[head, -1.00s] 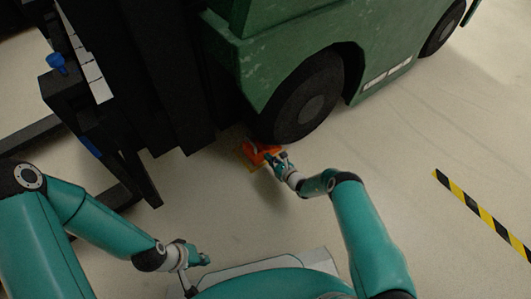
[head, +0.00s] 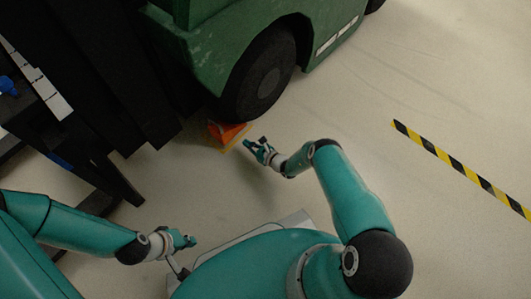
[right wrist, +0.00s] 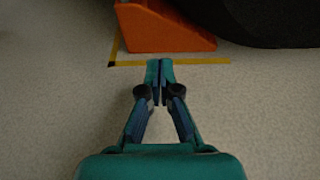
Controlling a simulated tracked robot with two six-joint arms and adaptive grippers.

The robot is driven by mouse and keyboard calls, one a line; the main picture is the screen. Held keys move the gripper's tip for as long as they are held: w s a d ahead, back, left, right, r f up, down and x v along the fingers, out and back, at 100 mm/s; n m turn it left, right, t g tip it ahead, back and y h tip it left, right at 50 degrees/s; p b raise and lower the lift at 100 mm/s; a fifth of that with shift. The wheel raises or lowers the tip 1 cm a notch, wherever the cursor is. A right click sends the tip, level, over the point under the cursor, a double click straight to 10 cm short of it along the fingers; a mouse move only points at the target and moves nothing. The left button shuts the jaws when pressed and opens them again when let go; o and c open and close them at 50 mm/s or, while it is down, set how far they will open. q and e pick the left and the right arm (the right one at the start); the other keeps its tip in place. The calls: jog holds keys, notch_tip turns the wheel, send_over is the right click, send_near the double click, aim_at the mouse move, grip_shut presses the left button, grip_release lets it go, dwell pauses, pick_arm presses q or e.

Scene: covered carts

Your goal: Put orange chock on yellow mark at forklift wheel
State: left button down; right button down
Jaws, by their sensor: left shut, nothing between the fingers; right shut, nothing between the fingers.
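The orange chock (head: 226,132) sits on the floor against the forklift's front wheel (head: 260,78). It also shows in the right wrist view (right wrist: 160,30), close beside the dark tyre (right wrist: 270,22). The yellow mark (head: 238,143) is a thin line on the floor along the chock's near side; in the right wrist view its corner (right wrist: 115,62) lies left of the chock. My right gripper (head: 258,146) is shut and empty, apart from the chock on its near side. It points at the chock in the right wrist view (right wrist: 160,66). My left gripper (head: 190,241) is shut and empty, low over the floor.
The green forklift (head: 215,45) fills the top, with its dark mast (head: 125,75) and fork parts at the left. A black-and-yellow tape strip (head: 460,167) lies on the floor at the right. The floor between is clear.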

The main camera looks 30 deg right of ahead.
jog(key=p+v, duration=0.1)
jog(key=v, duration=0.1)
jog(key=p+v, duration=0.1)
jog(key=v, duration=0.1)
jog(key=f+p+v, duration=0.1)
jog(key=v, duration=0.2)
jog(key=shift+s, duration=0.15)
jog(key=shift+s+d+p, duration=0.2)
jog(key=shift+s+p, duration=0.1)
jog(key=shift+s, duration=0.2)
jog(key=shift+s+d+p, duration=0.2)
jog(key=shift+s+p, duration=0.05)
jog(key=shift+s, duration=0.3)
